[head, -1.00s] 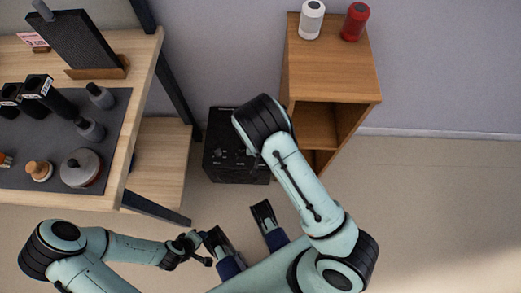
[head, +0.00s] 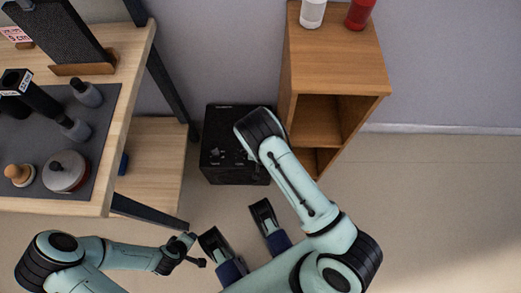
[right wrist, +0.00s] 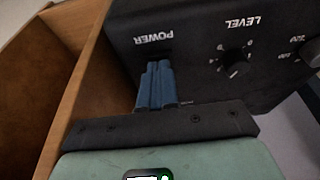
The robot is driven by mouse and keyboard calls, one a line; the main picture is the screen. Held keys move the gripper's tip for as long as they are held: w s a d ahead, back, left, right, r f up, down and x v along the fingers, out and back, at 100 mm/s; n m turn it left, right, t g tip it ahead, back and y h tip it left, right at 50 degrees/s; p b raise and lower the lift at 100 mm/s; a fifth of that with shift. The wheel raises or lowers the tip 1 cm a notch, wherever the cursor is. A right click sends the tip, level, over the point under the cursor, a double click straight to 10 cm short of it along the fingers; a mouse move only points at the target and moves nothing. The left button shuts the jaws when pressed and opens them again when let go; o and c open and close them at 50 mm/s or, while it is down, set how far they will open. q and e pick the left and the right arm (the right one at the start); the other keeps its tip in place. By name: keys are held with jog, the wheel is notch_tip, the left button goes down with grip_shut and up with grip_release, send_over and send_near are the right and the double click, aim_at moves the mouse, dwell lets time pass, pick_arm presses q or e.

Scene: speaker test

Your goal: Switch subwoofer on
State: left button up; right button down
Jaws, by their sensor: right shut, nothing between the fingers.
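The subwoofer (head: 222,172) is a black box on the floor between the table and the wooden cabinet. In the right wrist view its black panel (right wrist: 195,25) shows an upside-down POWER label, a LEVEL knob (right wrist: 236,62) and part of another knob at the right edge. My right gripper (right wrist: 157,68) is shut and empty, its blue fingertips at the panel just by the POWER label. They cover most of the switch area, so I cannot tell the switch position or whether they touch it. In the head view my right arm hides this gripper. My left gripper (head: 190,250) is away from the subwoofer, its jaws unclear.
A wooden cabinet (head: 335,55) with open shelves stands close to the right of the subwoofer, with a white canister (head: 312,12) and a red one (head: 358,14) on top. A table (head: 130,130) with a dark mat and several objects is at left. Floor at right is clear.

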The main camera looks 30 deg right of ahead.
jog(key=shift+f, duration=0.1)
jog(key=shift+s+f, duration=0.1)
jog(key=shift+f, duration=0.15)
jog(key=shift+r, duration=0.1)
jog(key=shift+w+d+r, duration=0.3)
jog(key=shift+w, duration=0.35)
